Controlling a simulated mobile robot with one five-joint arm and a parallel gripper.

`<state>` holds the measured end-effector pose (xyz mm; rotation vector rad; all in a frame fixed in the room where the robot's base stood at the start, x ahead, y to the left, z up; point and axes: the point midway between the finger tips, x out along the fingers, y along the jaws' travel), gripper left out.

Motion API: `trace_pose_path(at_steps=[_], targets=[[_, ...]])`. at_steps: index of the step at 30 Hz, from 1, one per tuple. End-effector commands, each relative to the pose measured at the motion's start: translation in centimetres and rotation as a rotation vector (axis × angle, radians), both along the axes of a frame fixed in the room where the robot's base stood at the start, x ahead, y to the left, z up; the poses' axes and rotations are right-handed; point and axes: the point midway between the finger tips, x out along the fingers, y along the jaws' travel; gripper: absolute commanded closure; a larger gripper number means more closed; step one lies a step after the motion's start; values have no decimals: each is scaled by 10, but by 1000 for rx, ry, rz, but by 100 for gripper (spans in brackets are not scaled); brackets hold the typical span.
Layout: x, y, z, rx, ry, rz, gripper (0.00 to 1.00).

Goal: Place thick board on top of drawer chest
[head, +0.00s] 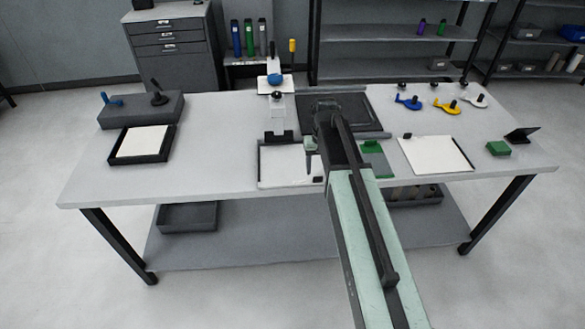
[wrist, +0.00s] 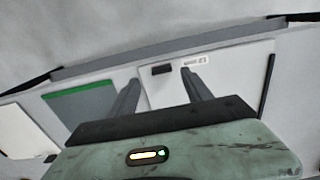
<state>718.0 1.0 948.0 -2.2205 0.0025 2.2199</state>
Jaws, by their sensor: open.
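Several flat boards lie on the table, and I cannot tell which is the thick one. A white board (head: 280,168) lies at the front middle, a grey board with a green edge (head: 376,163) to its right, and a white board (head: 436,155) farther right. My gripper (wrist: 160,76) is open and empty above the front middle. In the wrist view its fingers overlap the middle white board (wrist: 228,78) and the grey board (wrist: 82,105).
A dark tray (head: 115,152) with a white sheet and a grey block (head: 140,111) are at the table's left. A dark square tray (head: 372,116), blue and yellow tools and a green block (head: 498,148) occupy the back and right. The left front table is clear.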

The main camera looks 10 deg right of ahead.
Motion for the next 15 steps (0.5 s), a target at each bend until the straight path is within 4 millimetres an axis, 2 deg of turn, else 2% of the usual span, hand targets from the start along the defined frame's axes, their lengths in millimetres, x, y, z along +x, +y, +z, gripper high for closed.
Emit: trace_pose_path(at_steps=[1,6,14,15], targets=[[0,1,-15,0,0,1,42],[0,4,-43,0,0,1,42],[0,4,-43,0,0,1,42],[0,4,-43,0,0,1,47]])
